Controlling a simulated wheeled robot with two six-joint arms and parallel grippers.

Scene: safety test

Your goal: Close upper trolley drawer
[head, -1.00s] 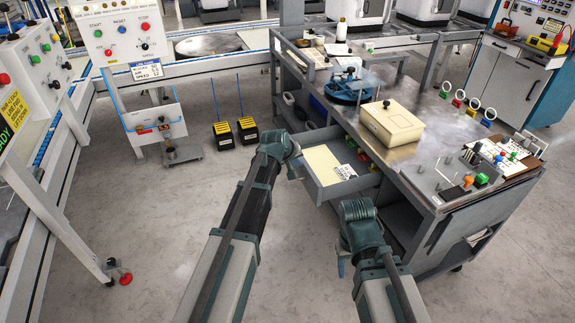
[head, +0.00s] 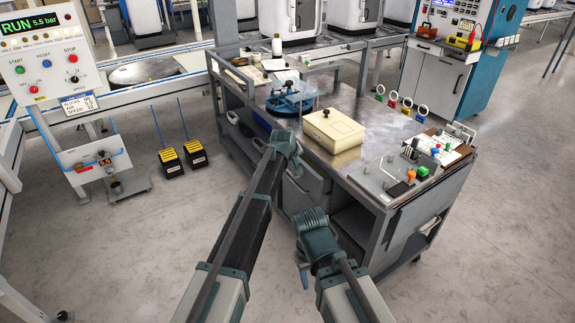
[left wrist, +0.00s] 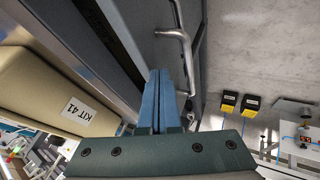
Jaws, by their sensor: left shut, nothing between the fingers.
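The grey trolley (head: 372,180) stands ahead with a metal top. Its upper drawer front (head: 296,194) now sits in line with the trolley side, and no drawer interior shows. Part of it is hidden behind my left arm. A bar handle (left wrist: 176,38) shows in the left wrist view on the grey front. My left gripper (head: 294,168) is at the drawer front; in the left wrist view its blue fingers (left wrist: 162,100) are together, empty, close beside the handle. Contact cannot be told. My right gripper (head: 303,278) hangs in front of the trolley, apart from it; its jaws are unclear.
A cream box (head: 334,130), labelled KIT 41 in the left wrist view (left wrist: 75,106), sits on the trolley top near my left gripper. A blue round fixture (head: 289,100) is behind it. Two black-and-yellow boxes (head: 183,159) stand on the floor left. Floor in front is clear.

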